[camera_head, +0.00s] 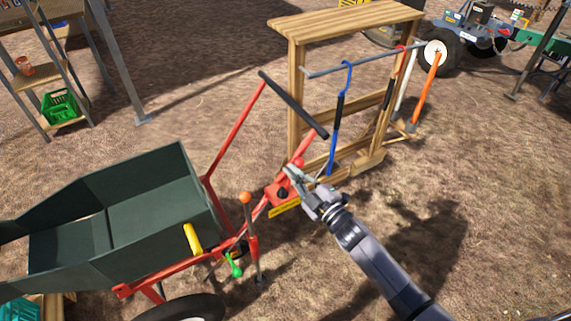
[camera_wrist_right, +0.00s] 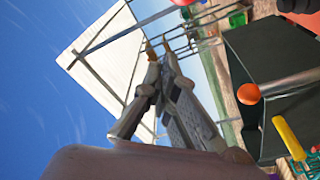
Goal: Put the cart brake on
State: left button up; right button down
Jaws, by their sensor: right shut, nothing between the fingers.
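The cart has a dark green tub (camera_head: 150,209) and a red frame with a black push bar (camera_head: 293,104). A lever with an orange knob (camera_head: 246,198) stands upright beside the tub; the knob also shows in the right wrist view (camera_wrist_right: 248,94). A yellow handle (camera_head: 193,239) and a green handle (camera_head: 234,268) sit lower on the frame. A red box with a red knob (camera_head: 298,163) is below the push bar. Which part is the brake cannot be told. My right gripper (camera_head: 290,172) is shut and empty, right by the red box; contact cannot be told. My left gripper is not in view.
A wooden rack (camera_head: 345,21) with hanging blue and orange tools stands just behind the push bar. A shelf with a green crate (camera_head: 60,106) is at the upper left. Bare ground lies open at the right.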

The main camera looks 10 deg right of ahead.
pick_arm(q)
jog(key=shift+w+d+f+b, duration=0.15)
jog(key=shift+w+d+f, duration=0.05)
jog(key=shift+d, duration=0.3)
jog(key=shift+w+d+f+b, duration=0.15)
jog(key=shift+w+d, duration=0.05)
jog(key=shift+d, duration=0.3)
pick_arm(e)
jog(key=v, duration=0.5)
jog(key=shift+w+d, duration=0.15)
jog(key=shift+d, duration=0.1)
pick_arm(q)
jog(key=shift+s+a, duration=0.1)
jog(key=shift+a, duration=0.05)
